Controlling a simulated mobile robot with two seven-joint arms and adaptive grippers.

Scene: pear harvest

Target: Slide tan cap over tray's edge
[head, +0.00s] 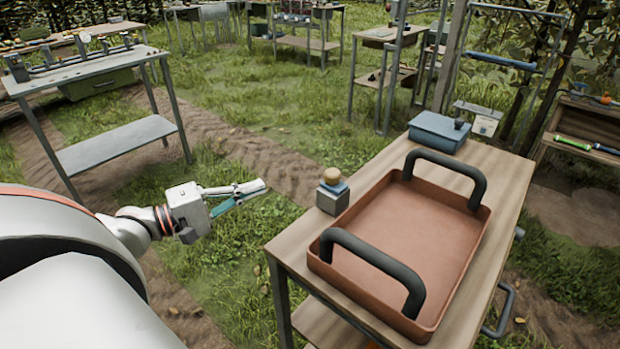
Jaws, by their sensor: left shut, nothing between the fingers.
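A terracotta tray (318,265) with two black arched handles lies on a wooden cart top on the right. Its inside looks empty. A small tan cap (331,175) sits on top of a grey and blue block (333,197), which stands on the cart top just outside the tray's left edge. My left gripper (262,188) is shut and empty, in the air left of the cart. It is apart from the cap and points toward it. My right gripper is not in view.
A blue lidded box (438,131) stands on the cart's far end, behind the tray. A grey-topped workbench (90,70) stands at the far left. Grass and bare soil lie between it and the cart. Another bench (592,125) with tools is at the right.

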